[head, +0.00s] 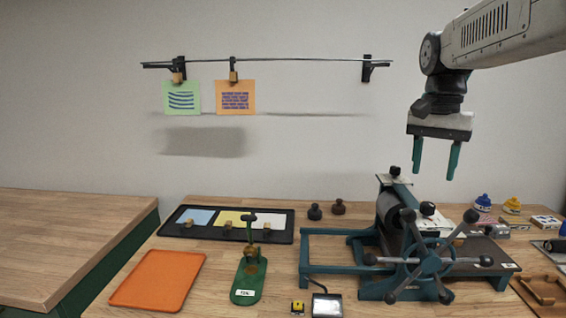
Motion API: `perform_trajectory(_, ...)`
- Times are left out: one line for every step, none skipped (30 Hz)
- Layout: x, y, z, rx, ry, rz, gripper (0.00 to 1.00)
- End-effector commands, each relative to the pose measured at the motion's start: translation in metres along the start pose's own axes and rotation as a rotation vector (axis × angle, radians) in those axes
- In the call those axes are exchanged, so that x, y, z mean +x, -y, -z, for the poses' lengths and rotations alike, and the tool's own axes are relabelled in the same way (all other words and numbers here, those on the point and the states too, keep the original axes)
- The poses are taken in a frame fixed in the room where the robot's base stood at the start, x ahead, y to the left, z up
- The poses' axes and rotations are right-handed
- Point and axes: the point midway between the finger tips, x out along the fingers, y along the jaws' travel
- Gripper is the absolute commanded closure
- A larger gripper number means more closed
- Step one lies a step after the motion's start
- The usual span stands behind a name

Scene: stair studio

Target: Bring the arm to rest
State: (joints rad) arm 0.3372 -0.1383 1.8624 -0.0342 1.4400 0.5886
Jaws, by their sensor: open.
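My gripper (435,158) hangs at the upper right of the head view, with its two teal fingers pointing down. The fingers are apart and nothing is between them. It is in the air above the press (395,235), which has a dark roller and a spoked wheel. The arm comes in from the upper right corner.
A rail (265,60) on the wall holds a green sheet (181,98) and an orange sheet (235,98). The table (205,284) bears an orange tray (158,279), a dark tray (177,231) with coloured sheets, and a green stand (248,282). Small jars (483,203) stand right.

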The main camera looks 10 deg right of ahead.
Motion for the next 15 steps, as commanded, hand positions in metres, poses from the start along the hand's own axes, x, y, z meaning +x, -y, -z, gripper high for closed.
perform_trajectory(0.001,0.000,-0.006,-0.017,-0.003,0.002,0.52)
perform_trajectory(0.001,-0.001,-0.012,-0.033,-0.004,0.004,0.52)
perform_trajectory(0.003,-0.002,-0.022,-0.066,-0.009,0.008,0.52)
perform_trajectory(0.005,-0.003,-0.032,-0.097,-0.013,0.011,0.52)
perform_trajectory(0.007,-0.004,-0.044,-0.135,-0.018,0.016,0.52)
perform_trajectory(0.012,-0.006,-0.061,-0.193,-0.026,0.022,0.52)
perform_trajectory(0.017,-0.009,-0.075,-0.242,-0.032,0.027,0.52)
perform_trajectory(0.022,-0.012,-0.090,-0.293,-0.039,0.033,0.52)
perform_trajectory(0.030,-0.017,-0.109,-0.364,-0.049,0.040,0.52)
perform_trajectory(0.037,-0.021,-0.123,-0.417,-0.056,0.046,0.52)
perform_trajectory(0.045,-0.025,-0.137,-0.470,-0.063,0.051,0.52)
perform_trajectory(0.055,-0.030,-0.154,-0.538,-0.072,0.057,0.52)
perform_trajectory(0.062,-0.035,-0.165,-0.587,-0.080,0.062,0.52)
perform_trajectory(0.070,-0.039,-0.176,-0.633,-0.086,0.066,0.52)
perform_trajectory(0.080,-0.045,-0.188,-0.690,-0.095,0.071,0.52)
